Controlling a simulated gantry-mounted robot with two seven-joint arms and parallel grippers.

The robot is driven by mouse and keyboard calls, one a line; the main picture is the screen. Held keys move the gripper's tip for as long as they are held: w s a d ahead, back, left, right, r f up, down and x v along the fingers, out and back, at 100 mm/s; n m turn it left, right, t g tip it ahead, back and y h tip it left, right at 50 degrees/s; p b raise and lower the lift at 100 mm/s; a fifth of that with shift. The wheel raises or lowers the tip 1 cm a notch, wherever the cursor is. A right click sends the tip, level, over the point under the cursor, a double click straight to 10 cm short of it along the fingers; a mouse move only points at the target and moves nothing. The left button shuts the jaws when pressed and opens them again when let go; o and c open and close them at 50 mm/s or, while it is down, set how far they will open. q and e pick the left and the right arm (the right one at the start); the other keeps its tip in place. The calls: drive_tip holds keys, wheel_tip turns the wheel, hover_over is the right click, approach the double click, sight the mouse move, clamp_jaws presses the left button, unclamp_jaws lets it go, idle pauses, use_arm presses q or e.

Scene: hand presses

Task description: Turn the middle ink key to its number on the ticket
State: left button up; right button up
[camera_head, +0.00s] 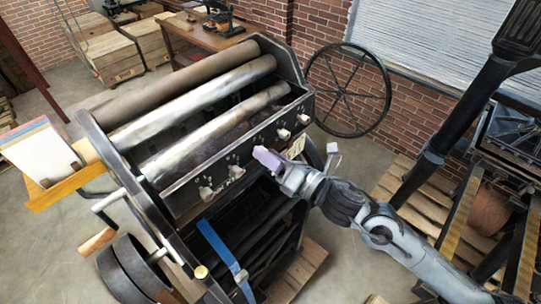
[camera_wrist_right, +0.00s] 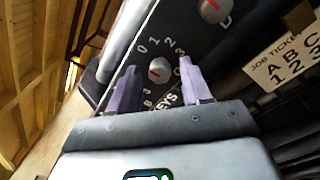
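My right gripper (camera_head: 264,156), with purple fingers, is at the front panel of the press in the head view. Numbers ring this key. Another key (camera_wrist_right: 214,10) with a red mark is at the top. The job ticket (camera_wrist_right: 288,57) reads A B C over 1 2 3. In the head view one key (camera_head: 207,193) is left of the gripper and another (camera_head: 283,134) is right. My left gripper is out of view.
The press carries long rollers (camera_head: 190,103) behind the panel. A large spoked wheel (camera_head: 348,88) stands at its right, and a crank with a wooden grip (camera_head: 97,241) at its left. A blue strap (camera_head: 222,252) hangs below. A stack of cards (camera_head: 42,150) sits on a side shelf.

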clamp_jaws()
